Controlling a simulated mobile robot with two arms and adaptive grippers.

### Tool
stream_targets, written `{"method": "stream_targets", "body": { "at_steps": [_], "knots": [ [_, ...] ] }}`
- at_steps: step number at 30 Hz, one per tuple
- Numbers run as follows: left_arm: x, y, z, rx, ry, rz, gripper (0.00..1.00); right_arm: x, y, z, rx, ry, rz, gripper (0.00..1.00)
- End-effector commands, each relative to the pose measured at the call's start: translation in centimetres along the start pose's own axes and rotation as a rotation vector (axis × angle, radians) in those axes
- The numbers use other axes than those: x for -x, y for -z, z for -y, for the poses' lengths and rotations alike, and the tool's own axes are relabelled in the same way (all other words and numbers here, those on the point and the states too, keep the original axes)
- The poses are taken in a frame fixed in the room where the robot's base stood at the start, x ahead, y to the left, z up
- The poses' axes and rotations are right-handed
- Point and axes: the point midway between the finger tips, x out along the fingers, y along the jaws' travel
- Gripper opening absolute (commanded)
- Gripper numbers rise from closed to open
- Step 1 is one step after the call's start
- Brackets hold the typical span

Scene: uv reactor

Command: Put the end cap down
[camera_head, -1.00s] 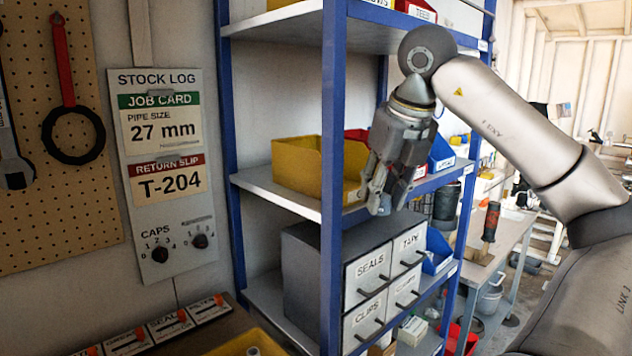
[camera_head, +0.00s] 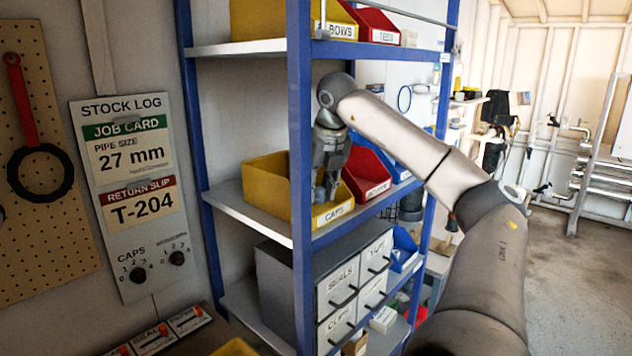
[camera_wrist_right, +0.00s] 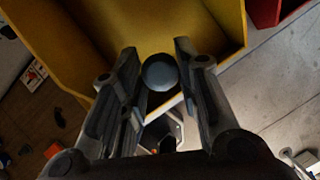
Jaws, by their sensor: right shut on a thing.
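The end cap (camera_wrist_right: 160,73) is a dark grey round piece between the fingertips of my right gripper (camera_wrist_right: 156,60) in the right wrist view. My right gripper (camera_head: 327,192) is shut on it. In the head view the gripper points down at the front of the yellow bin labelled CAPS (camera_head: 265,185), on the middle shelf. The cap cannot be made out there. In the right wrist view, the yellow bin (camera_wrist_right: 208,22) lies just beyond the cap; I cannot tell if they touch. My left gripper is out of view.
A red bin (camera_head: 368,178) stands right beside the yellow one. A blue upright (camera_head: 300,120) of the shelf rack is close to my gripper. Grey labelled drawers (camera_head: 335,300) sit below, and another yellow bin (camera_head: 255,18) above. A stock log board (camera_head: 130,200) hangs left.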

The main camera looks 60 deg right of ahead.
Motion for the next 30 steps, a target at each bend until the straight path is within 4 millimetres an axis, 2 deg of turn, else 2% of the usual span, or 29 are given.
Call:
{"method": "stream_targets", "body": {
  "at_steps": [1,12,13,16,21,30],
  "knots": [
    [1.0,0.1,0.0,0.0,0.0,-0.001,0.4,0.2,-0.6,-0.1,0.0,-0.002,-0.002,0.17],
    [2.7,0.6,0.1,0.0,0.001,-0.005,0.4,-0.8,-1.9,0.0,0.0,-0.001,-0.002,0.17],
    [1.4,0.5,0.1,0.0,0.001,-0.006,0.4,-1.9,-1.4,0.0,0.0,0.001,-0.001,0.17],
    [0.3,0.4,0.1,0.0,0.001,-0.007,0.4,-3.2,-0.9,0.0,0.0,0.0,0.002,0.17],
    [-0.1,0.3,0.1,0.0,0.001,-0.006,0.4,-4.0,-0.5,0.0,0.0,0.001,0.002,0.17],
    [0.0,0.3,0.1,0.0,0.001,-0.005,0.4,-4.0,-0.5,0.0,0.0,0.0,0.001,0.17]
  ]
}}
